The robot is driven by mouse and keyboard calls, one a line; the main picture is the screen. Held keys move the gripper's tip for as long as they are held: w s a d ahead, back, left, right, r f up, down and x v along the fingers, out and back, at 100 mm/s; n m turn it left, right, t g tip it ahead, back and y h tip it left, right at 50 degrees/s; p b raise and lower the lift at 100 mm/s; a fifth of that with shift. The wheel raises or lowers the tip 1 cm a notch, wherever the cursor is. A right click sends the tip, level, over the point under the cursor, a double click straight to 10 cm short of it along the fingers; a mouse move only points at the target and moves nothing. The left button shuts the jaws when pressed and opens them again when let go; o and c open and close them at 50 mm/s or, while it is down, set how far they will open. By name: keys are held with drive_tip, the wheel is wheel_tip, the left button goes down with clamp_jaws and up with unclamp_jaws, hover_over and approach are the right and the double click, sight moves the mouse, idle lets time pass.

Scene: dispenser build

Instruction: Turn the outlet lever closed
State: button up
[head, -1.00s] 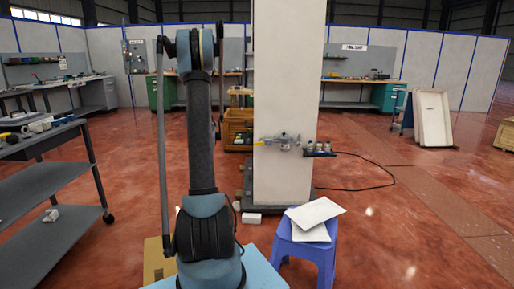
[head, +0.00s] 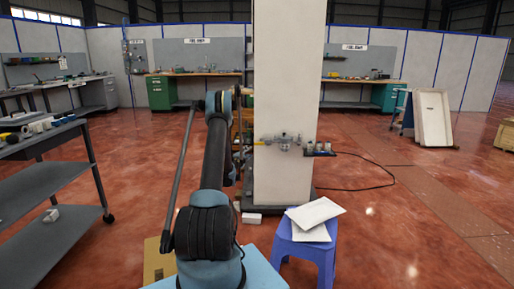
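A valve fitting (head: 284,141) with small grey parts is fixed low on the front of a tall pale column (head: 288,70). A small yellow handle (head: 263,141) shows at its left end. I cannot make out which part is the outlet lever or how it is turned. My gripper (head: 240,156) is at the far end of my arm, left of the column and mostly hidden behind my own arm links. Its fingers are not clear, and I see no contact with the fitting.
Several small cylinders (head: 319,148) sit on a bracket right of the fitting, with a black cable (head: 370,187) on the floor. A blue stool (head: 305,250) holding white sheets (head: 313,217) stands in front. A grey cart (head: 45,190) stands left. Floor at right is open.

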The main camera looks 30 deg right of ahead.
sight(258, 144)
drive_tip(key=x, duration=1.7)
drive_tip(key=shift+d+f, duration=0.2)
drive_tip(key=shift+d, duration=0.1)
clamp_jaws()
